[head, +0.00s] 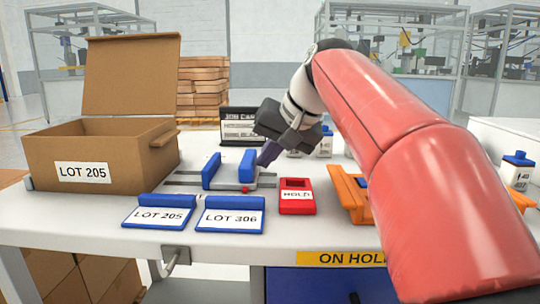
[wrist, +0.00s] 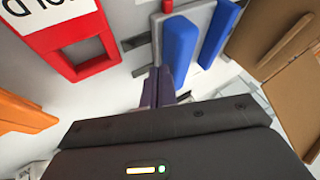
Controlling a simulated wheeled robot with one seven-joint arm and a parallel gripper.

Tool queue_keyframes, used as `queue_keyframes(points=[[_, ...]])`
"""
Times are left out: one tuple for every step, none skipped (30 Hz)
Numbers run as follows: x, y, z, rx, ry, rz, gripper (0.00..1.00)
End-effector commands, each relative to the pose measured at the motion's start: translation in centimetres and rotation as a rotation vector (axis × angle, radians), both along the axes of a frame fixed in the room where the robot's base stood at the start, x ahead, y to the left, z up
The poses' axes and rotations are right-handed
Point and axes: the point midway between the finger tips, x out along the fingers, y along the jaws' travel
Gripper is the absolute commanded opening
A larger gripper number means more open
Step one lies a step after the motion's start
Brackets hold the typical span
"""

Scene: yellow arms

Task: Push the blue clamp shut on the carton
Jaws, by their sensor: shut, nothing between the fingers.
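The blue clamp has two upright jaws, a right one (head: 247,165) and a left one (head: 211,170), on a grey base with rails. A gap shows between the jaws, and I see nothing held in it. Both jaws also show in the wrist view, the nearer one (wrist: 180,48) just beyond my fingers. The brown carton (head: 120,160), labelled LOT 205, stands open left of the clamp. My gripper (head: 266,156) is shut and empty, its dark purple fingers tilted down just right of the right jaw. I cannot tell whether they touch it.
A red HOLD frame (head: 297,207) lies right of the clamp. Blue LOT 205 (head: 159,213) and LOT 306 (head: 231,215) trays lie in front. An orange rack (head: 350,194) stands to the right. A black sign (head: 238,126) stands behind.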

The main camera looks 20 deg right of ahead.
Motion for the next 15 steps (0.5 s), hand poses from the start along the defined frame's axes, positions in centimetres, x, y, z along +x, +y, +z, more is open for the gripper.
queue_keyframes(points=[[0.1,0.3,0.1,0.0,0.001,0.002,0.0],[0.2,0.7,0.1,0.0,0.001,0.003,0.0],[0.4,1.3,0.2,-0.001,0.001,0.005,0.0],[0.6,1.9,0.2,-0.001,0.002,0.005,0.0],[0.8,2.6,0.2,0.0,0.003,0.006,0.0],[1.2,3.7,0.3,0.0,0.002,0.007,0.0],[1.4,4.5,0.3,-0.001,0.003,0.008,0.0],[1.7,5.3,0.4,0.0,0.002,0.007,0.0],[2.0,6.3,0.4,0.0,0.002,0.007,0.0],[2.3,7.0,0.4,0.0,0.002,0.007,0.0],[2.5,7.7,0.4,0.0,0.002,0.007,0.0],[2.8,8.5,0.3,0.0,0.002,0.006,0.0],[2.9,9.0,0.3,0.0,0.002,0.005,0.0],[3.0,9.4,0.3,-0.001,0.003,0.004,0.0],[3.2,9.9,0.2,0.0,0.001,0.004,0.0]])
